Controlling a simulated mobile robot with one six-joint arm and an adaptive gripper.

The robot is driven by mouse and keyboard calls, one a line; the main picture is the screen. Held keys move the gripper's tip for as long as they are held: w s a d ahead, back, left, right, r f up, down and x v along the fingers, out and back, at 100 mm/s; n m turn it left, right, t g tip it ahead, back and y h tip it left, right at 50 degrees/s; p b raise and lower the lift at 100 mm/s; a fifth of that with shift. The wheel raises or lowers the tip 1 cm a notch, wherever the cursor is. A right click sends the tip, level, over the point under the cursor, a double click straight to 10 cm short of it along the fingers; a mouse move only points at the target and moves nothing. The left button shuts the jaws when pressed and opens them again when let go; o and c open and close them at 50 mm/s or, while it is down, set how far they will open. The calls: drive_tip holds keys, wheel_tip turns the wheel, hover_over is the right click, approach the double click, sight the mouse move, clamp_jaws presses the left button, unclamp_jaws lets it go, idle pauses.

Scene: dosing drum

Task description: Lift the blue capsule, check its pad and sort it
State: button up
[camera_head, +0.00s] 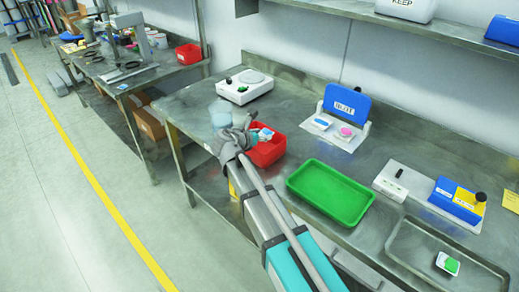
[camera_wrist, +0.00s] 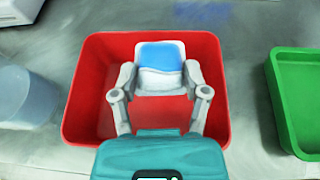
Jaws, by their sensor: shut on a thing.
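The blue capsule (camera_wrist: 162,57), blue on top with a white body, is between the fingers of my gripper (camera_wrist: 161,79) in the wrist view. My gripper is shut on it, one finger at each side. Both are over the opening of the red bin (camera_wrist: 82,100); I cannot tell how far above its floor. In the head view, the capsule (camera_head: 264,132) shows small at my gripper (camera_head: 255,135), by the red bin (camera_head: 268,156). No pad shows on the capsule's visible faces; its underside is hidden.
A translucent cup (camera_head: 220,114) stands left of the red bin, a green tray (camera_head: 302,180) right. Behind are a white plate device (camera_head: 243,88) and a blue-lidded case (camera_head: 346,105) with blue and pink pads. A metal tray (camera_head: 415,252) holds a green-and-white piece (camera_head: 448,264).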

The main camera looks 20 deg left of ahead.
drive_tip(key=o, duration=0.9)
drive_tip(key=shift+o, duration=0.2)
drive_tip(key=shift+s, duration=0.1)
